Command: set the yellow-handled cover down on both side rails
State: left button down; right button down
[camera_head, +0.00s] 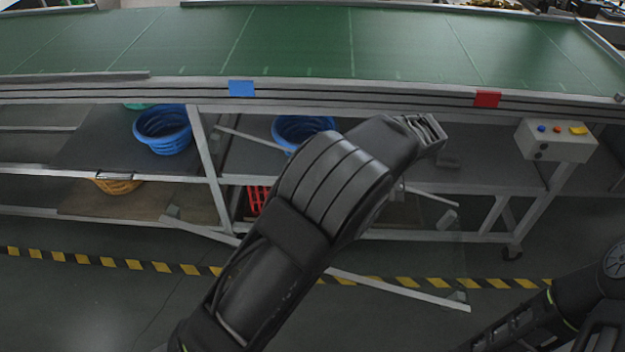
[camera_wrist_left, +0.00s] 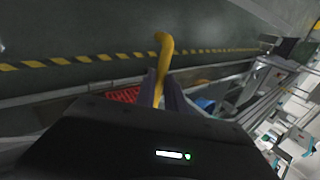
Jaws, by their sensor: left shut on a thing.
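My left gripper (camera_wrist_left: 160,78) is shut on a yellow handle (camera_wrist_left: 165,45), whose curved end rises past the fingertips in the left wrist view. The cover below the handle cannot be made out there. In the head view my left arm reaches up and right across the middle and hides the fingers and the handle. Two pale bars pass behind the arm, a nearer one (camera_head: 400,290) and a farther one (camera_head: 252,138); I cannot tell whether they are the side rails or part of the cover. My right arm shows at bottom right; its gripper is out of view.
A long bench with a green top (camera_head: 300,45) spans the back, with a blue tag (camera_head: 241,88) and a red tag (camera_head: 487,99) on its edge. A control box (camera_head: 556,141) hangs at right. Baskets, one blue (camera_head: 163,132), stand underneath. Yellow-black tape (camera_head: 130,264) crosses the floor.

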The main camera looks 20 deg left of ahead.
pick_arm(q)
jog(key=s+d+r+m+t, duration=0.1)
jog(key=d+m, duration=0.1)
jog(key=d, duration=0.5)
jog(key=shift+d+r, duration=0.2)
jog(key=shift+r, duration=0.05)
